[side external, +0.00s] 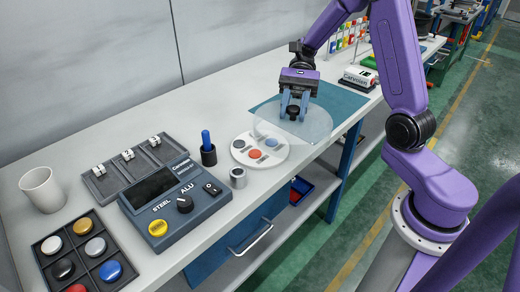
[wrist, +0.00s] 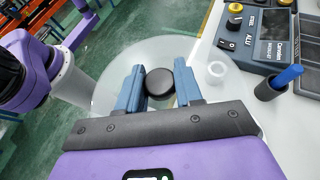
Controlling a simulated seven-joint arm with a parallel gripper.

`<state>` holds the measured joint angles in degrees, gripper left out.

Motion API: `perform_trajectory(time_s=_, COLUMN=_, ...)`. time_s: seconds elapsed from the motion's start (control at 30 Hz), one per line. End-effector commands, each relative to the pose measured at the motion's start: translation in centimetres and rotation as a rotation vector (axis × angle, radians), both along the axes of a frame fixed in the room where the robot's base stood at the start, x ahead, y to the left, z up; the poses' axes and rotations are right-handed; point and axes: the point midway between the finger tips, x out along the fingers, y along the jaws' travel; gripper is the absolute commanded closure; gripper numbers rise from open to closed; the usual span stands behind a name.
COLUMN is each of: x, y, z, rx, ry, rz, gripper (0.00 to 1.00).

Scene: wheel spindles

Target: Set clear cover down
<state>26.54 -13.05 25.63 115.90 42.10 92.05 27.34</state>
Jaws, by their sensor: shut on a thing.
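The clear cover (side external: 315,124) is a transparent round disc with a black knob (side external: 293,112) on top. My gripper (side external: 293,106) is shut on the knob, and the cover hangs level over the teal mat and the bench's front edge. In the wrist view the black knob (wrist: 160,83) sits between the two blue fingers, with the clear cover (wrist: 118,80) spread out around it. A round white plate (side external: 275,160) with several coloured discs lies left of the cover. The cover's left edge overlaps the plate's upper right in the side view; the height gap is hard to tell.
A small metal cup (side external: 238,177) and a dark holder with a blue pen (side external: 208,153) stand near the plate. The teal mat (side external: 342,101) lies right.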

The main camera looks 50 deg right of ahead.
Motion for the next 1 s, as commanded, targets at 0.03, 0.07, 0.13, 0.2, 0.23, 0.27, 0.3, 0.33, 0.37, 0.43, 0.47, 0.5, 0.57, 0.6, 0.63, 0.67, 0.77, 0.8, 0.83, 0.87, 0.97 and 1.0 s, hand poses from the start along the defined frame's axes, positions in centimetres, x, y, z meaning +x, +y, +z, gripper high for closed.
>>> perform_trajectory(time_s=0.03, x=0.9, y=0.3, z=0.6, rx=0.001, ry=-0.003, rz=-0.101, gripper=0.99)
perform_trajectory(time_s=0.07, x=1.5, y=0.5, z=0.9, rx=-0.001, ry=-0.006, rz=-0.160, gripper=0.99)
perform_trajectory(time_s=0.13, x=3.0, y=0.9, z=1.7, rx=0.001, ry=-0.006, rz=-0.295, gripper=0.99)
perform_trajectory(time_s=0.2, x=4.3, y=1.1, z=2.5, rx=0.001, ry=-0.005, rz=-0.414, gripper=0.99)
perform_trajectory(time_s=0.23, x=4.9, y=1.2, z=2.8, rx=0.001, ry=-0.006, rz=-0.458, gripper=0.99)
perform_trajectory(time_s=0.27, x=5.4, y=1.2, z=3.1, rx=0.001, ry=-0.005, rz=-0.502, gripper=0.99)
perform_trajectory(time_s=0.3, x=6.1, y=1.1, z=3.5, rx=0.001, ry=-0.006, rz=-0.557, gripper=0.99)
perform_trajectory(time_s=0.33, x=6.6, y=1.1, z=3.8, rx=0.001, ry=-0.004, rz=-0.598, gripper=0.99)
perform_trajectory(time_s=0.37, x=7.1, y=1.0, z=4.1, rx=0.000, ry=-0.006, rz=-0.634, gripper=0.99)
perform_trajectory(time_s=0.43, x=8.2, y=0.8, z=4.8, rx=0.002, ry=-0.007, rz=-0.722, gripper=0.99)
perform_trajectory(time_s=0.47, x=8.7, y=0.7, z=5.1, rx=0.001, ry=-0.007, rz=-0.757, gripper=0.99)
perform_trajectory(time_s=0.5, x=9.3, y=0.5, z=5.5, rx=0.001, ry=-0.007, rz=-0.803, gripper=0.99)
perform_trajectory(time_s=0.57, x=10.1, y=0.2, z=6.1, rx=0.001, ry=-0.006, rz=-0.867, gripper=0.99)
perform_trajectory(time_s=0.6, x=10.7, y=-0.1, z=6.4, rx=0.001, ry=-0.006, rz=-0.908, gripper=0.99)
perform_trajectory(time_s=0.63, x=11.0, y=-0.3, z=6.7, rx=0.002, ry=-0.007, rz=-0.935, gripper=0.99)
perform_trajectory(time_s=0.67, x=11.4, y=-0.5, z=6.9, rx=0.002, ry=-0.006, rz=-0.966, gripper=0.99)
perform_trajectory(time_s=0.77, x=11.2, y=-0.4, z=4.7, rx=0.000, ry=0.007, rz=-0.953, gripper=0.99)
perform_trajectory(time_s=0.8, x=11.2, y=-0.4, z=4.0, rx=-0.001, ry=0.007, rz=-0.952, gripper=0.99)
perform_trajectory(time_s=0.83, x=11.2, y=-0.4, z=3.5, rx=-0.001, ry=0.006, rz=-0.950, gripper=0.99)
perform_trajectory(time_s=0.87, x=11.2, y=-0.3, z=3.0, rx=-0.001, ry=0.006, rz=-0.950, gripper=0.99)
perform_trajectory(time_s=0.97, x=11.1, y=-0.3, z=1.3, rx=-0.001, ry=0.005, rz=-0.948, gripper=0.99)
perform_trajectory(time_s=1.0, x=11.1, y=-0.3, z=0.6, rx=-0.001, ry=0.006, rz=-0.948, gripper=0.99)
